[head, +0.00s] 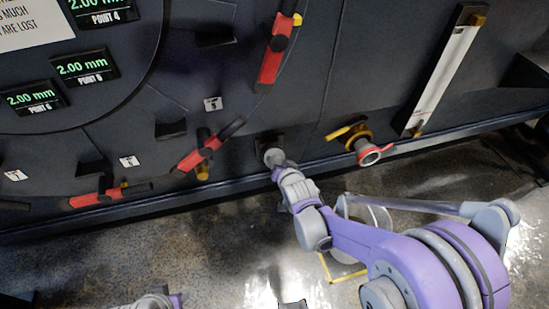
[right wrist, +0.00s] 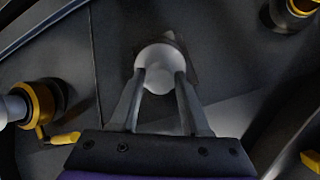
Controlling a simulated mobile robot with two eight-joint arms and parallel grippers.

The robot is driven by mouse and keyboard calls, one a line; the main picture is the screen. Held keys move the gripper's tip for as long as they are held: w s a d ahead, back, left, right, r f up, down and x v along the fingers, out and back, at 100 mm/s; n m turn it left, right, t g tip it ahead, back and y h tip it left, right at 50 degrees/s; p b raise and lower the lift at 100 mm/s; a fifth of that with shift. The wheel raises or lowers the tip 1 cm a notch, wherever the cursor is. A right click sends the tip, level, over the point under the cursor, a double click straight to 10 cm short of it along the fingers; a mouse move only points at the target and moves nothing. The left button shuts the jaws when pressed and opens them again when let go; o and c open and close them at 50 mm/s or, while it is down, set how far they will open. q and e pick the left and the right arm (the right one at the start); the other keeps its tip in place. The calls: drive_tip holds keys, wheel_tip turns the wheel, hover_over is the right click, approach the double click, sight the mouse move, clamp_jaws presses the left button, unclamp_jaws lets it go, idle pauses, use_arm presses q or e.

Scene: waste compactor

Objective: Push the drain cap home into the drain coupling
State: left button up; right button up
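The drain cap (right wrist: 158,70) is a pale grey round piece, seen between the fingers of my right gripper (right wrist: 160,80) in the right wrist view. The fingers close in on both its sides. In the head view my right gripper (head: 275,163) is at the panel's lower edge, with the cap against a dark square mount (head: 268,142). I cannot tell how deep the cap sits. The coupling (head: 371,155), with a red ring and a dark open mouth, stands to the right on a yellow-handled valve. It also shows at the left of the right wrist view (right wrist: 40,104). My left gripper's fingers are not visible.
A red-handled valve (head: 202,150) is just left of my right gripper. Other red handles (head: 275,58) and a tall sight gauge (head: 442,75) are on the dark panel. A ledge (head: 130,207) runs along its foot. The wet floor (head: 220,250) in front is mostly open.

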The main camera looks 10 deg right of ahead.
clamp_jaws()
drive_tip(key=shift+s+r, duration=0.25)
drive_tip(key=shift+s, duration=0.15)
idle(0.6)
drive_tip(key=p+v, duration=0.3)
drive_tip(key=v, duration=0.3)
idle(0.8)
